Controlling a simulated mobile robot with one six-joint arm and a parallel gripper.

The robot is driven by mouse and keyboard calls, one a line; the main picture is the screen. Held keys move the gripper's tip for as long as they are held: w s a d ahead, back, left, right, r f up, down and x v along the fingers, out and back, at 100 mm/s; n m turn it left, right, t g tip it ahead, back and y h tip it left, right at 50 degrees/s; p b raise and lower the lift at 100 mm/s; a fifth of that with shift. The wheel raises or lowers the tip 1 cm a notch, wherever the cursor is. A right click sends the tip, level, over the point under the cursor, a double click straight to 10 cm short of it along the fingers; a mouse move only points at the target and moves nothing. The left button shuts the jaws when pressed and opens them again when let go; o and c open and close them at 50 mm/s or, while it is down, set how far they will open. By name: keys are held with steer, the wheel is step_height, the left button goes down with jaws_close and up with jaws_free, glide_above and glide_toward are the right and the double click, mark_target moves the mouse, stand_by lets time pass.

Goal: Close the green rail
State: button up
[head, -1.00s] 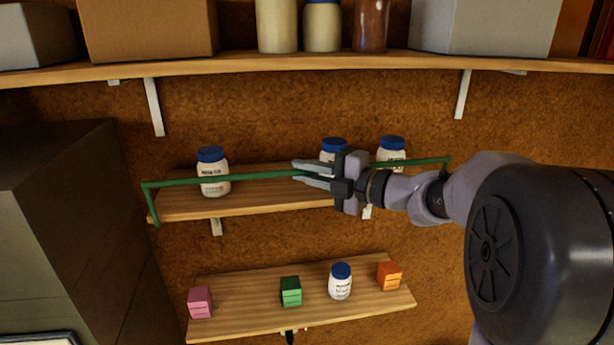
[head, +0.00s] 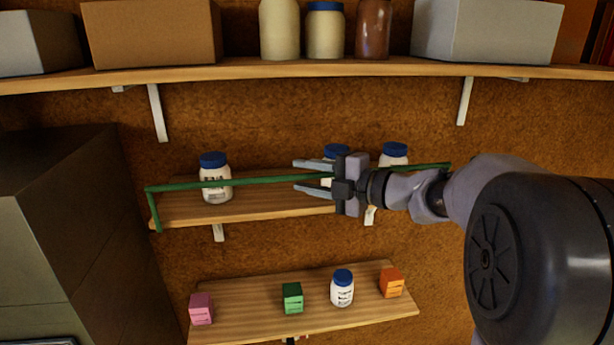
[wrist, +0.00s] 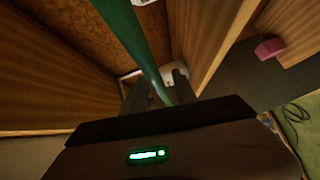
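The green rail (head: 255,181) runs across the front of the middle shelf (head: 265,207), in front of the white jars. Its left end bends down at the shelf's left edge. My gripper (head: 300,176) is at the rail right of its middle, pointing left, with its two fingers spread apart. The rail passes between the fingers without their closing on it. In the wrist view the rail (wrist: 130,35) runs down towards the fingers (wrist: 158,88). My gripper hides part of the middle jar (head: 336,153).
Jars with blue caps stand behind the rail, at left (head: 214,178) and right (head: 394,153). The lower shelf (head: 250,318) holds small boxes and a jar. An upper shelf (head: 300,70) is overhead. A dark cabinet (head: 60,220) stands at left.

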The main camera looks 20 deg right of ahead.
steer(key=shift+s+d, duration=0.1)
steer(key=b+v, duration=0.3)
steer(key=v, duration=1.4)
steer(key=shift+b, duration=0.4)
